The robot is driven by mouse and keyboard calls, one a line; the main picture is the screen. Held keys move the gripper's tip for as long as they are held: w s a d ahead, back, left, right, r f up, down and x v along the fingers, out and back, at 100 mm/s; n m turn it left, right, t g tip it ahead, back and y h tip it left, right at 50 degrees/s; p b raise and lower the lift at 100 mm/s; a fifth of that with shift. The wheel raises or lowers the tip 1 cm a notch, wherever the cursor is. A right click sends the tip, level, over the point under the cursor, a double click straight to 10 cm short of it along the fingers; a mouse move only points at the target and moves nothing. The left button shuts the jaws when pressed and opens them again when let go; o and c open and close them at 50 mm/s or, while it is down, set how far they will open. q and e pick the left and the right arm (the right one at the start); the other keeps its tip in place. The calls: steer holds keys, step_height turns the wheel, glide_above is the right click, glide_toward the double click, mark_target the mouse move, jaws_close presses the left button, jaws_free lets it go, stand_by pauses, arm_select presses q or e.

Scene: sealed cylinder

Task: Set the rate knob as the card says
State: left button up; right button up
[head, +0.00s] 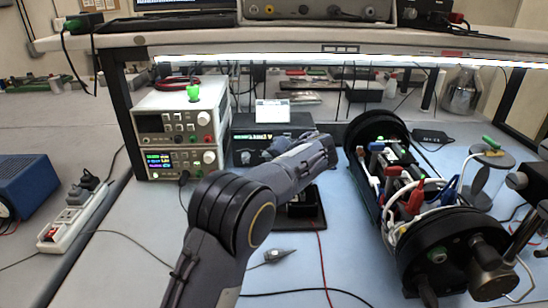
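A low dark instrument (246,136) with a small lit green display stands at the back middle of the bench. A white card (272,112) stands upright on top of it; its print is too small to read. A round knob (245,157) shows at the left of the instrument's front, small and dark. My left arm comes up from the bottom, and its wrist bends in front of the instrument. My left gripper (266,152) is close to the instrument's front, just right of the knob. Its fingers are small and partly hidden, so contact and opening are unclear. My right gripper is not seen.
Stacked power supplies (181,128) stand left of the instrument. An open black-ended cylinder rig (437,250) with coloured wires fills the right. A dark pad (316,215) and a small grey pointed part (272,256) lie in the middle. A shelf (300,42) runs overhead.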

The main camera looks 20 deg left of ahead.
arm_select(q)
steer(key=o, duration=0.3)
steer(key=v, duration=0.8)
steer(key=shift+a, duration=0.1)
